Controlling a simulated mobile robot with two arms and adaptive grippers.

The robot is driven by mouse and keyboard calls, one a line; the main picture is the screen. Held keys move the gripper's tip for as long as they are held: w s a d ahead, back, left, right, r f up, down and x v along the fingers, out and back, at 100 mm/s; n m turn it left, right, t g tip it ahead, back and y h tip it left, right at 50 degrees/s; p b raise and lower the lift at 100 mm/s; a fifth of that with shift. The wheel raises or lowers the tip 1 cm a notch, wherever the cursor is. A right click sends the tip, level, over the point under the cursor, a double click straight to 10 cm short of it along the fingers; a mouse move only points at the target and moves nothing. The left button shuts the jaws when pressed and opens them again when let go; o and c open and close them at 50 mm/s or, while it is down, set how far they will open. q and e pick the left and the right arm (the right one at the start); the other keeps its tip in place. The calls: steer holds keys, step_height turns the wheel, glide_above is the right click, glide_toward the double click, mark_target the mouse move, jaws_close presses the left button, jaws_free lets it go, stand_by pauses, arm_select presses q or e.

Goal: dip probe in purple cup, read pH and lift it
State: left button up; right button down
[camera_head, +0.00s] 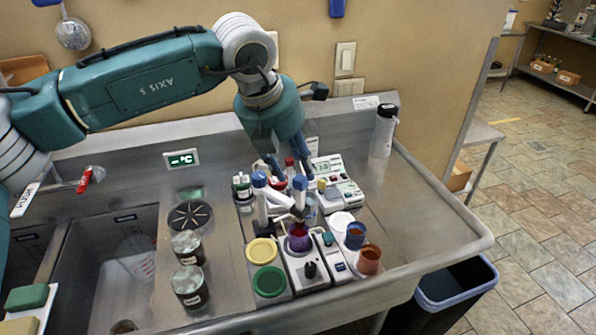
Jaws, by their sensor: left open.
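The purple cup (299,239) stands on a small white stirrer-like unit with a dark knob, at the front of the cluster on the steel counter. A dark probe-like piece (298,213) on a stand shows just above the cup; I cannot tell whether its tip is inside. A white meter (338,183) with buttons and a small greenish display (322,167) sits behind and to the right; its reading is too small to make out. My left gripper (288,168) is open, pointing down behind the cup and left of the meter. Its fingertips are partly hidden among the items. My right gripper is out of view.
Yellow (262,251) and green (269,282) round lids lie left of the cup. Blue (355,236) and orange-brown (369,260) cups stand to its right. Two dark jars (190,268) are further left, near the sink (112,275).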

arm_select(q)
steer(key=v, duration=0.8)
steer(key=shift+s+d+r, duration=0.25)
steer(key=shift+r, duration=0.1)
stand_by(0.6)
